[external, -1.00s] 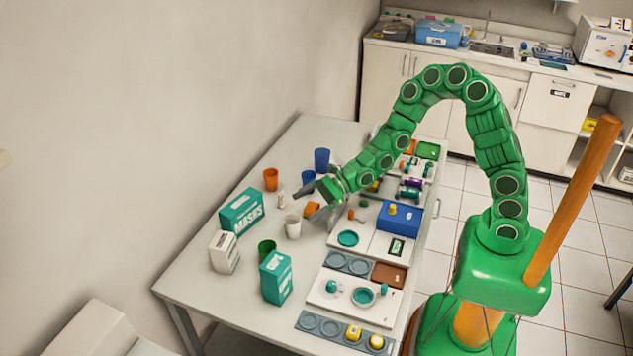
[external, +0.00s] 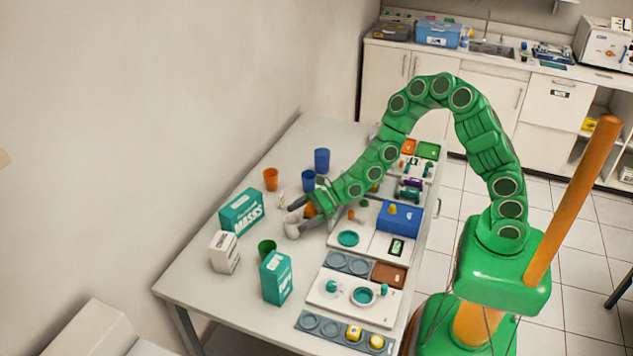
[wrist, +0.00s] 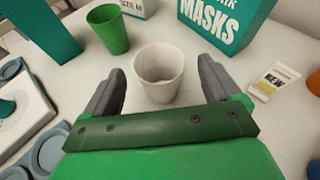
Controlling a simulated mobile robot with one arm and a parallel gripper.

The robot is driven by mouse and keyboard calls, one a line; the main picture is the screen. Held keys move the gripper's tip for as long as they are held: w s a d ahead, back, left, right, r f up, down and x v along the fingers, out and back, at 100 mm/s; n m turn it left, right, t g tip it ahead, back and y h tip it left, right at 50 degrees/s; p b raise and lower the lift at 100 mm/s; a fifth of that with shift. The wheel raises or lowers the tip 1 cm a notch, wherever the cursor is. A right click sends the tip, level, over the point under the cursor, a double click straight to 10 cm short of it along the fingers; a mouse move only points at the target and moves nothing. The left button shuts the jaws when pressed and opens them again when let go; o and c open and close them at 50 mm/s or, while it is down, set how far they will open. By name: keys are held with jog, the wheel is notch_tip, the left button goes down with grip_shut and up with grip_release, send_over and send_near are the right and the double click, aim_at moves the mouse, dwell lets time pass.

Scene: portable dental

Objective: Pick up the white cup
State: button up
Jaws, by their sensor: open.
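The white cup (wrist: 159,75) stands upright on the table, in the middle of the wrist view. It also shows in the external view (external: 291,227), partly covered by my gripper. My gripper (wrist: 158,82) is open, with one grey finger on each side of the cup in the wrist view. The fingers look apart from the cup's wall, and nothing is held. In the external view my gripper (external: 296,216) is low over the table at the cup. I cannot tell how far the fingertips reach past the cup's near side.
A green cup (wrist: 109,30) stands close to the white cup. A teal masks box (external: 241,211), a white box (external: 225,252) and a teal box (external: 276,278) stand nearby. An orange cup (external: 271,180) and blue cups (external: 322,160) are farther back. Trays (external: 348,250) line the right side.

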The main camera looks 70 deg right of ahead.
aim_at(285, 224)
jog(key=shift+x, duration=2.3)
jog(key=shift+c, duration=0.4)
jog(key=c, duration=1)
